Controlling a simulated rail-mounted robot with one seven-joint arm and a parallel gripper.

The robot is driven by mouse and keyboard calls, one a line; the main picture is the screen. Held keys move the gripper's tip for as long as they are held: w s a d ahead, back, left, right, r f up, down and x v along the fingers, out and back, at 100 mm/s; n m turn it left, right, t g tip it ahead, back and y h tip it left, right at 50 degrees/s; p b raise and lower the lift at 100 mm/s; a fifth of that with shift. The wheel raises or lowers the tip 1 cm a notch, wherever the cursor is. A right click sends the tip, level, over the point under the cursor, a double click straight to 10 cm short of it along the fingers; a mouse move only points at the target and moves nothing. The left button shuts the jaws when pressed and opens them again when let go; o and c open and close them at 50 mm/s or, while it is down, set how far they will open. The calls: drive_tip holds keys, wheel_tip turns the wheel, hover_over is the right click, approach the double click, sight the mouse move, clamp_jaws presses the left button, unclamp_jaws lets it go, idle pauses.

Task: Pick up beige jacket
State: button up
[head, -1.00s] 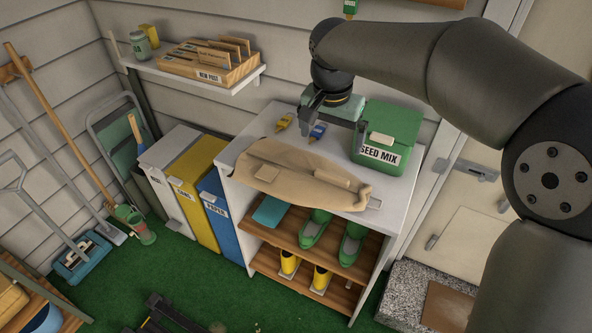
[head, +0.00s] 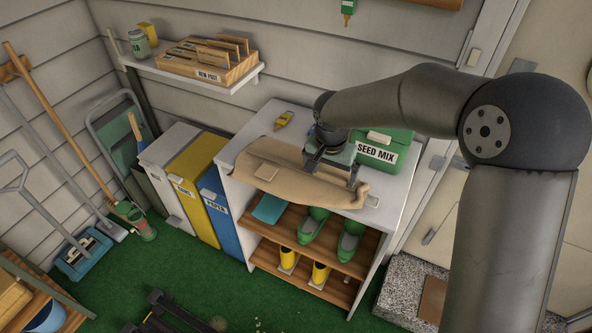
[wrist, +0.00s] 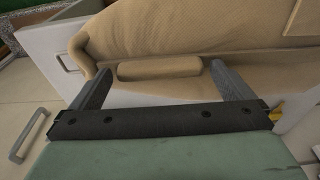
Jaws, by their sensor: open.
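The beige jacket (head: 285,172) lies folded on top of the white shelf unit (head: 232,155), along its front edge. In the wrist view the jacket (wrist: 190,30) fills the upper part, with a raised beige strip (wrist: 160,68) between my fingers. My gripper (head: 333,174) is open and empty, just over the right half of the jacket. Its spread fingers (wrist: 148,60) also show in the wrist view. I cannot tell whether the fingertips touch the cloth. My arm hides part of the unit's top.
A green seed mix box (head: 378,150) stands close behind my gripper. A yellow tool (head: 284,119) lies at the back of the top. Green shoes (head: 312,225) and yellow boots (head: 320,273) are on the shelves below. The post shelf (head: 195,75) hangs at upper left.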

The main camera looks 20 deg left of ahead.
drive_tip(key=c, duration=1.4)
drive_tip(key=shift+c, duration=0.2)
